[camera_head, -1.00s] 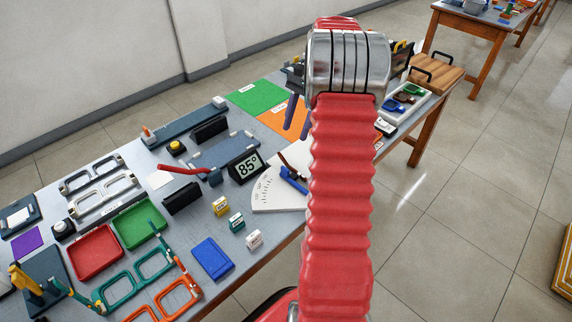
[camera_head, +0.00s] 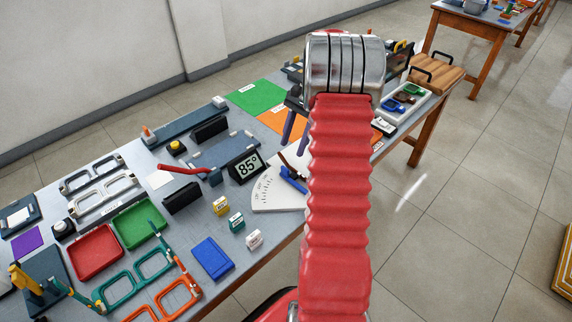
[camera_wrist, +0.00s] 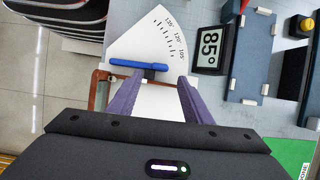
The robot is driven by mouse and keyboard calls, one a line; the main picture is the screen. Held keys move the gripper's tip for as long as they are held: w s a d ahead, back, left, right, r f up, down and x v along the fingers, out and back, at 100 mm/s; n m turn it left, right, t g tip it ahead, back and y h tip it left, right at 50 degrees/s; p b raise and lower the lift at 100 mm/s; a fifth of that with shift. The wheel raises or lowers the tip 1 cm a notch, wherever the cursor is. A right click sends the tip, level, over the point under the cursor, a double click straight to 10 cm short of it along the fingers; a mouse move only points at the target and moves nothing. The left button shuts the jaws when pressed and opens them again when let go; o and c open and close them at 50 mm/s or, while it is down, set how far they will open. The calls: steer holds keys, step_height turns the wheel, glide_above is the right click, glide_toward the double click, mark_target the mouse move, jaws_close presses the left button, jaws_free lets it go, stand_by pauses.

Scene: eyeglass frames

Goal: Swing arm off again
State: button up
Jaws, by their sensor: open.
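The white angle dial (camera_head: 268,195) lies at the table's near edge; its printed scale also shows in the wrist view (camera_wrist: 150,40). A blue bar (camera_head: 291,180) lies across the dial, and it shows in the wrist view (camera_wrist: 138,64) too. A brown-red frame part (camera_wrist: 96,90) shows just below the bar. The display (camera_head: 247,166) beside the dial reads 85°. The fingertips are near the bar; contact cannot be told. My arm hides part of the dial.
A red-handled fixture (camera_head: 182,169) and a black block (camera_head: 182,198) stand left of the display. Green (camera_head: 257,97) and orange mats lie behind.

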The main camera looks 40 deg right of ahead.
mark_target(285, 167)
steer(key=x, duration=0.8)
steer(key=shift+f, duration=0.2)
steer(key=shift+c, duration=0.7)
jaws_close()
